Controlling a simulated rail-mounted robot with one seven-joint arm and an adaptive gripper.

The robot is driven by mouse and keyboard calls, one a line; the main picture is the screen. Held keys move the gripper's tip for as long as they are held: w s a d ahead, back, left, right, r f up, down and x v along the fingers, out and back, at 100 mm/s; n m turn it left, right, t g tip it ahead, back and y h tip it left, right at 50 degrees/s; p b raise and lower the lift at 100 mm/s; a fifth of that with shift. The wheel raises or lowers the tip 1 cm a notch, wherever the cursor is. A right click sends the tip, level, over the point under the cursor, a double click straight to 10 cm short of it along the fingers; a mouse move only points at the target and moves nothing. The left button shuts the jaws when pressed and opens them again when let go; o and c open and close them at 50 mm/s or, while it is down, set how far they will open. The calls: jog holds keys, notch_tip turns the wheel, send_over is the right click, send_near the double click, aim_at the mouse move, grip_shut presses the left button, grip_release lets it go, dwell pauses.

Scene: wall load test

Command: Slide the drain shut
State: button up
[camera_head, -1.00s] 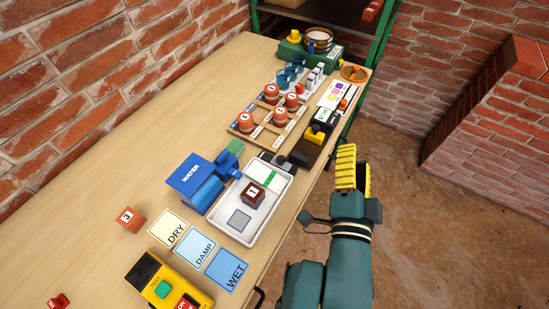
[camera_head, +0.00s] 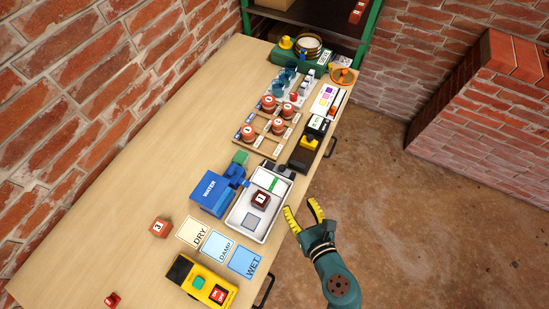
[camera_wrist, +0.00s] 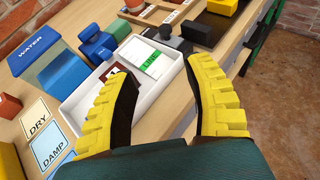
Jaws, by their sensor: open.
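The white tray (camera_head: 243,231) lies on the bench, holding a dark red brick marked 1 (camera_head: 261,199), a white-and-green line strip (camera_head: 273,184) and a grey pad (camera_head: 249,221). Dark grey fittings (camera_head: 286,170) sit by its far end; they also show in the wrist view (camera_wrist: 166,31). One may be the drain slide, but I cannot tell which or its position. My gripper (camera_head: 302,209) is open and empty, just right of the tray at the bench edge. In the wrist view its yellow fingers (camera_wrist: 161,78) spread across the near tray, partly hiding the brick.
A blue water unit (camera_head: 212,193) stands against the tray's left side. DRY (camera_head: 197,234), DAMP (camera_head: 221,246) and WET (camera_head: 245,263) cards lie in front. A black-and-yellow block (camera_head: 304,155) stands beyond the tray. Bench handles (camera_head: 265,289) jut out. The floor to the right is clear.

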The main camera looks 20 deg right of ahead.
aim_at(283, 169)
jog(key=b+x, duration=0.1)
jog(key=x, duration=0.4)
jog(key=b+x, duration=0.2)
jog(key=x, duration=0.3)
jog(key=d+b+x, duration=0.1)
jog(key=b+x, duration=0.1)
jog(key=x, duration=0.4)
jog(key=shift+w+r, duration=0.1)
jog(key=shift+r, duration=0.05)
